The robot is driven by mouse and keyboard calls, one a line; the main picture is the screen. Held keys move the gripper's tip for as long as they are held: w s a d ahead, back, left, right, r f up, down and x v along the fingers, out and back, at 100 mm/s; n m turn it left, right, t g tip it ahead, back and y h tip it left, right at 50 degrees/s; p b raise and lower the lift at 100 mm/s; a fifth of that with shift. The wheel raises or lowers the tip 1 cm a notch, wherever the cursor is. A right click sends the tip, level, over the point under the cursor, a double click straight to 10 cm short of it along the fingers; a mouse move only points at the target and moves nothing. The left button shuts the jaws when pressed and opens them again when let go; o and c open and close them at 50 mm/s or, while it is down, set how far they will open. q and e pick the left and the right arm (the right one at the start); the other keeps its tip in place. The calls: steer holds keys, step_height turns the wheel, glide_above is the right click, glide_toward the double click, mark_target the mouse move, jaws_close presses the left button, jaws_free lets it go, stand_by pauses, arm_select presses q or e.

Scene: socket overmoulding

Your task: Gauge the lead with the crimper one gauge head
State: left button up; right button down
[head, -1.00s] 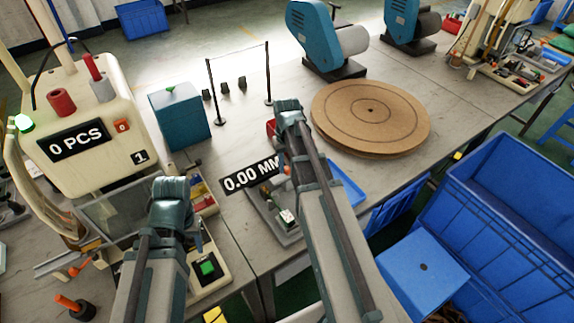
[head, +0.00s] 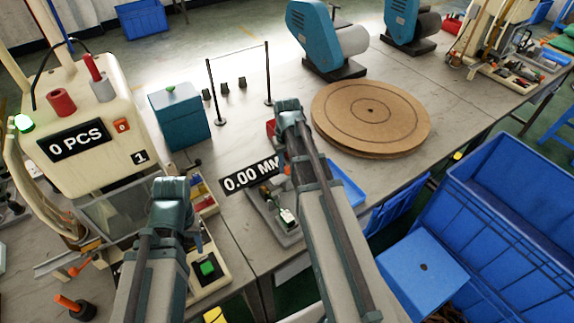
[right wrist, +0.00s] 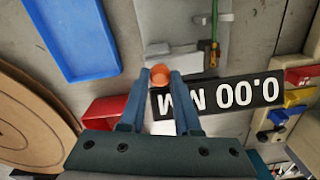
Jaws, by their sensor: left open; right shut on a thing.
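The gauge head's display (head: 248,176) reads 0.00 MM in the head view, above its grey base plate (head: 292,236). In the right wrist view the display (right wrist: 218,96) is upside down, beside the grey plate (right wrist: 178,30). My right gripper (right wrist: 161,78) is shut on a small round orange piece at the plate's near edge; I cannot tell whether this is part of the lead. A thin green and orange piece (right wrist: 214,52) lies on the plate. Crimper one (head: 98,118) stands at the left, reading 0 PCS. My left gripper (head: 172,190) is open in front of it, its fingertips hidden.
A brown round disc (head: 370,112) lies right of my right arm. A teal box (head: 180,118) and a small post stand (head: 238,85) are behind. Large blue crates (head: 510,215) stand at the right.

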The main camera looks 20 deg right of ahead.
mark_target(275, 180)
steer(key=a, duration=0.4)
steer(key=shift+s+a, duration=0.3)
steer(key=shift+s, duration=0.05)
arm_select(q)
steer(key=shift+d, duration=0.1)
arm_select(e)
steer(key=c, duration=1)
jaws_free()
steer(key=o, duration=0.4)
steer(key=shift+a, duration=0.1)
